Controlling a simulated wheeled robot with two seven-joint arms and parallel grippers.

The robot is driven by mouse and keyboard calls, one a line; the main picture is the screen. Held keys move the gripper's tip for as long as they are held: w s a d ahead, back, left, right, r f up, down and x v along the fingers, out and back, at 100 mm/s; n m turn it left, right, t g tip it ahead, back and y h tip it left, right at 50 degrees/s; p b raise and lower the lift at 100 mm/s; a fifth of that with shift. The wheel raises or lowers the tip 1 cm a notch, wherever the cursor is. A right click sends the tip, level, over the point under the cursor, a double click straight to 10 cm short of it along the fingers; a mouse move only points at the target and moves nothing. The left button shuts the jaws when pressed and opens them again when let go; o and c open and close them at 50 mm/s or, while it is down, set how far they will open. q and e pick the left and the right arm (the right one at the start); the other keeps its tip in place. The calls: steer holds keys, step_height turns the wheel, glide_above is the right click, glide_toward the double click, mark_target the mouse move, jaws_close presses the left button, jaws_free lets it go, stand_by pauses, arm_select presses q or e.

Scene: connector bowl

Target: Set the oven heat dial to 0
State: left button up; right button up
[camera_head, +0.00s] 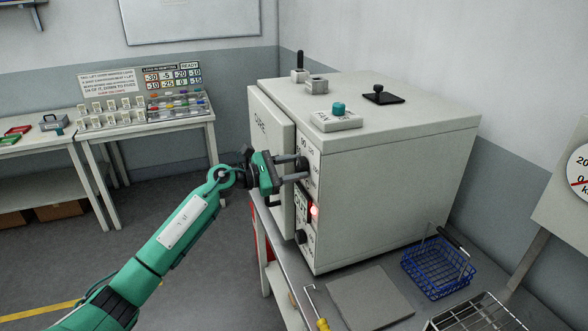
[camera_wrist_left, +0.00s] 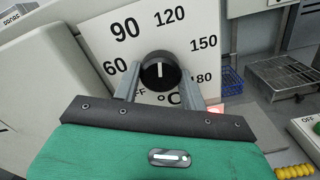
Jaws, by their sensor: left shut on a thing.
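The oven (camera_head: 390,165) is a large pale box on a grey bench, with a control panel on its front. The heat dial (camera_wrist_left: 160,71) is a round black knob with a short white mark, on a white scale plate (camera_wrist_left: 205,25) that reads 60, 90, 120, 150 and 180, with OFF partly hidden at the lower left. The mark stands upright in the left wrist view, toward the stretch between 90 and 120. My left gripper (camera_head: 302,168) is at the upper panel, its fingers on either side of the dial, shut on it. My right gripper is not in view.
A red lamp (camera_head: 314,210) glows beside a small display, above a lower black knob (camera_head: 301,237). The oven door (camera_head: 271,150) is left of my gripper. A blue wire basket (camera_head: 438,266), a grey plate (camera_head: 369,298) and a yellow-handled tool (camera_head: 321,322) lie on the bench.

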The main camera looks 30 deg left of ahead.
arm_select(q)
steer(key=n, duration=0.2)
steer(key=shift+n, duration=0.4)
steer(key=n+p, duration=0.1)
steer(key=n, duration=0.2)
steer(key=shift+r+n, duration=0.1)
steer(key=shift+n, duration=0.2)
steer(key=n+p, duration=0.1)
steer(key=n, duration=0.2)
steer(key=shift+r+n, duration=0.1)
steer(key=shift+n, duration=0.2)
steer(key=n+p, duration=0.2)
steer(key=n, duration=0.1)
steer(key=shift+s+d+n, duration=0.1)
steer(key=shift+n, duration=0.3)
steer(key=n+p, duration=0.2)
steer(key=shift+r+n, duration=0.1)
steer(key=shift+n, duration=0.2)
steer(key=n+p, duration=0.3)
steer(key=n, duration=0.1)
steer(key=shift+r+n, duration=0.1)
steer(key=shift+n, duration=0.2)
steer(key=n+p, duration=0.2)
steer(key=n, duration=0.2)
steer(key=shift+p, duration=0.4)
steer(key=shift+n+p, duration=0.65)
steer(key=shift+n, duration=0.65)
